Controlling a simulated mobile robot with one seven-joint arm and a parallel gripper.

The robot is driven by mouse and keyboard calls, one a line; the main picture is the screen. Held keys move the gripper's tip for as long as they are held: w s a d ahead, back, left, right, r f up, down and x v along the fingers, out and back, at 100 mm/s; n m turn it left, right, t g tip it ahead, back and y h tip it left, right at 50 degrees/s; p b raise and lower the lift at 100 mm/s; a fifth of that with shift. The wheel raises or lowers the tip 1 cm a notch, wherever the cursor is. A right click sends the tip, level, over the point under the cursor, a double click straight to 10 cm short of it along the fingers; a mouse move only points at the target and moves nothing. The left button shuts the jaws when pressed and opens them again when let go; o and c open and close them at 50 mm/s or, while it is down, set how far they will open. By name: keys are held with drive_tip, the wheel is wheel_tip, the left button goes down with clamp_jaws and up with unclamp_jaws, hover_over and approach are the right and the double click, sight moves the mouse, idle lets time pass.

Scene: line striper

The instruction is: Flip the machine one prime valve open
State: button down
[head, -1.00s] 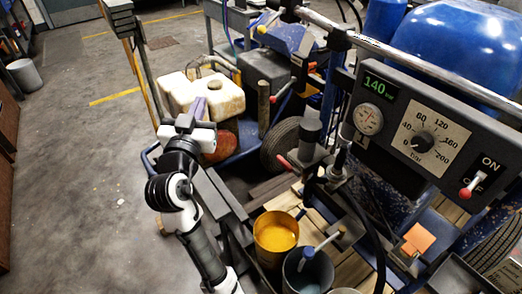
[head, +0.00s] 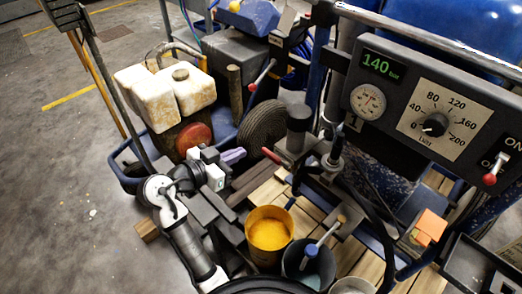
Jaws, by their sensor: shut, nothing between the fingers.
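My arm reaches up from the bottom left of the head view. My gripper (head: 233,156) is shut and empty, its purple-grey fingertips pointing right. A small red lever (head: 273,156) sticks out to the left at the base of a dark upright cylinder (head: 298,128), in front of the black tyre. It looks like the prime valve handle. The fingertips are a short way left of it, apparently apart from it. Another red-tipped lever (head: 262,74) stands farther back. The control panel (head: 385,135) has a "1" on its lower left and a display reading 140 bar.
A yellow paint bucket (head: 269,234) and a dark bucket with a blue-handled tool (head: 308,262) stand below the lever. White jugs (head: 150,98) are behind my gripper. The panel carries a dial (head: 434,125) and a red-knobbed switch (head: 490,179). Open floor lies left.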

drive_tip(key=shift+w+d, duration=0.1)
drive_tip(key=p, duration=0.2)
hover_over(263, 151)
drive_tip(key=s, duration=0.3)
wheel_tip(263, 151, down, 2)
drive_tip(key=f, duration=0.3)
drive_tip(key=shift+w+f+p, duration=0.15)
drive_tip(key=shift+w+p, duration=0.15)
drive_tip(key=shift+p, duration=0.05)
drive_tip(key=shift+f, duration=0.55)
